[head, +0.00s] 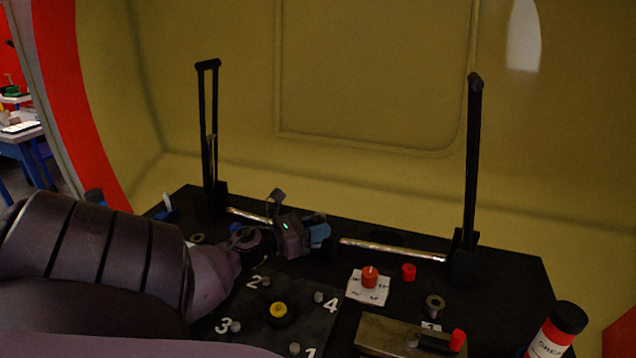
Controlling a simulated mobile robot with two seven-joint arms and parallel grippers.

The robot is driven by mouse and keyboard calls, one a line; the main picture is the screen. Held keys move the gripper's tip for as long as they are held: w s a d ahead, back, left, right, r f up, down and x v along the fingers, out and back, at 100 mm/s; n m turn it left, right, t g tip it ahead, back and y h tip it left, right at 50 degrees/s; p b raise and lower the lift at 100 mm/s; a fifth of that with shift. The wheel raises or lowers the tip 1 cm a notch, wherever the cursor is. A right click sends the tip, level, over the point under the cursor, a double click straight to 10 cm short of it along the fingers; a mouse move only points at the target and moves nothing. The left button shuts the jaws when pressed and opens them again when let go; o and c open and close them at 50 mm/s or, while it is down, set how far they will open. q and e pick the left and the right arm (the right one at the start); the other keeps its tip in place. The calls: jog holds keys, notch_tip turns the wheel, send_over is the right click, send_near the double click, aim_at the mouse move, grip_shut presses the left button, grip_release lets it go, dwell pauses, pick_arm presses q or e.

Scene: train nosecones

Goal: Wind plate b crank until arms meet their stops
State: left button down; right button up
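A black plate (510,284) lies in front of the yellow wall. It carries two upright black arms, one at the left (203,130) and one at the right (472,160). Shiny rods (395,249) run near their feet. My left gripper (322,238) reaches in from the left to the middle of the plate, between the uprights. A small blue part (319,232) shows at its fingers. I cannot tell whether this is the crank or whether the fingers hold it. No crank is clearly visible, and no label b can be read. My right gripper is not in view.
In front is a dark panel with numbers 1 to 4, several grey studs and a yellow knob (278,310). Red caps (408,271), a washer (434,304), a metal block (390,336) and a grease can (556,335) stand at the right. My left arm covers the lower left.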

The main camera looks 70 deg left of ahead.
pick_arm(q)
jog(key=c, duration=0.9)
grip_release()
jog(key=shift+d+r, duration=0.1)
jog(key=shift+d, duration=0.5)
jog(key=shift+a, duration=0.1)
jog(key=shift+s+a, duration=0.1)
jog(key=shift+s, duration=0.5)
jog(key=s+p, duration=0.1)
jog(key=s, duration=0.8)
jog(key=shift+s, duration=0.35)
